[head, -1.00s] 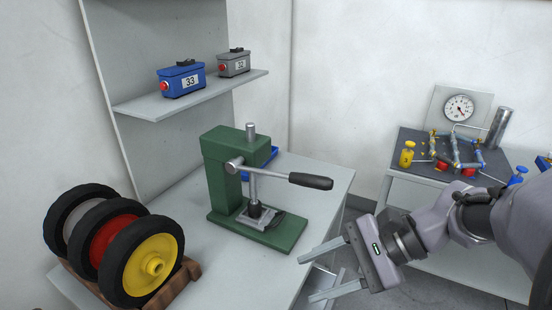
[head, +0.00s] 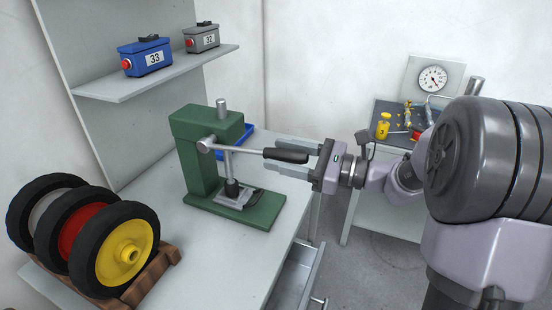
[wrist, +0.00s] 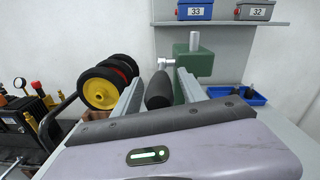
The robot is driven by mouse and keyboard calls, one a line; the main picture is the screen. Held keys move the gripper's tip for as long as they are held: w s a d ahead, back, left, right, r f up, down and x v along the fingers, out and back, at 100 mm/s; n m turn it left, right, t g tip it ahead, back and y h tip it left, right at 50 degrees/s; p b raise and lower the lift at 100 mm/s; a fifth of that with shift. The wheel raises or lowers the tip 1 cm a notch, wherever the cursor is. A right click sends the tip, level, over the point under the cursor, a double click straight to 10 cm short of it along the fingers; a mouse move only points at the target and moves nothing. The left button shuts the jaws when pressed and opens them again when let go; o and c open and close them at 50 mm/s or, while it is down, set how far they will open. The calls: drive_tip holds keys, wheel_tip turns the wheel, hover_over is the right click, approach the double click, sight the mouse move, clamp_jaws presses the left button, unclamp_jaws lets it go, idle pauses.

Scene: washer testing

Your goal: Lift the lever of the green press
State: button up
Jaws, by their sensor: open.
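The green press (head: 186,150) stands on the light grey table. Its lever (head: 285,155) sticks out to the right, roughly level, with a black grip at the end. My gripper (head: 290,157) is open, with its two fingers on either side of the black grip. In the wrist view the black grip (wrist: 158,91) lies between the open fingers (wrist: 158,88), with gaps that look clear on both sides. The press (wrist: 193,62) shows behind it. The press's ram stands above a small metal plate on the green base.
Several wheels (head: 125,255) sit in a wooden rack at the left of the table (head: 225,270). A blue box (head: 146,57) and a grey box (head: 202,38) stand on the shelf above. A blue tray (head: 235,138) lies behind the press. An open drawer (head: 300,275) juts out below.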

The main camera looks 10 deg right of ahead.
drive_tip(key=shift+x, duration=0.8)
clamp_jaws()
idle(0.9)
